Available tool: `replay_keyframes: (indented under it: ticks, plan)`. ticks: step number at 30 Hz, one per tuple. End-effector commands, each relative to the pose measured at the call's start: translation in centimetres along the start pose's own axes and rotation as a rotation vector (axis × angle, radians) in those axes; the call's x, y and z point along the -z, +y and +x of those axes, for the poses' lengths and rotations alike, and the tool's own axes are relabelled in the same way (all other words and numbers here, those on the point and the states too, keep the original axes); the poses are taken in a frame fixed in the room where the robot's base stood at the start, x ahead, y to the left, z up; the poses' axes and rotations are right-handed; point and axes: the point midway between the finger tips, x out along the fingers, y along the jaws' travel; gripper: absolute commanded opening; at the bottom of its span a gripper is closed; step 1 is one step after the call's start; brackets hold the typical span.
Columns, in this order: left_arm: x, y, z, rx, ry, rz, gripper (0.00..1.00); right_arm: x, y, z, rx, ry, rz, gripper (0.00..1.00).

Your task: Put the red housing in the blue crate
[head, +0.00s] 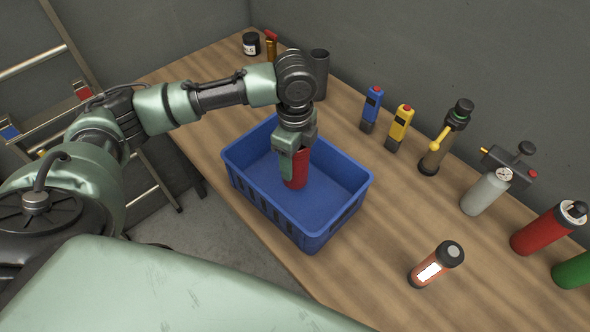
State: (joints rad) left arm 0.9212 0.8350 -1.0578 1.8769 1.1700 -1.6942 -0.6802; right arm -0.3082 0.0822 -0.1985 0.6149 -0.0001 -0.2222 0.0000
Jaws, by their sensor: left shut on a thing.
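The red housing (296,171) is a red cylinder-like piece inside the blue crate (327,234), near the middle of its floor. My left gripper (294,160) reaches down into the crate from above and is shut on the housing's upper part. The fingers hide part of the housing. The housing looks upright; I cannot tell whether its bottom touches the crate floor. The crate is open on top and otherwise looks empty. My right gripper is not in view.
The crate stands on a wooden bench (365,280). A dark cylinder (320,74) stands behind it. Blue (371,108) and yellow (399,128) tools, a brass nozzle (440,145), a grey cylinder (487,192) and a red cylinder (545,230) line the right. An orange canister (433,267) stands in front.

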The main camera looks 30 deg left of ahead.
Motion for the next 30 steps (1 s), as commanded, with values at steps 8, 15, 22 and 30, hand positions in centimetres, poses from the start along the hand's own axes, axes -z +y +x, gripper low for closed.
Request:
replay_keyframes:
  ticks: [8,15,22,30]
  plan:
    - [0.0,0.1,2.8,-0.002,0.000,0.000,0.06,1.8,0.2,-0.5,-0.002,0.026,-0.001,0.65]
    - [0.0,-0.1,5.5,0.001,0.001,-0.001,0.06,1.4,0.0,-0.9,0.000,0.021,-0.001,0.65]
    - [0.0,-0.1,5.6,0.002,0.001,0.000,0.06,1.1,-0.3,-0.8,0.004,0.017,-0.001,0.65]
    - [0.0,-0.1,5.9,0.001,0.000,0.000,0.78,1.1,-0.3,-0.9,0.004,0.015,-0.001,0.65]
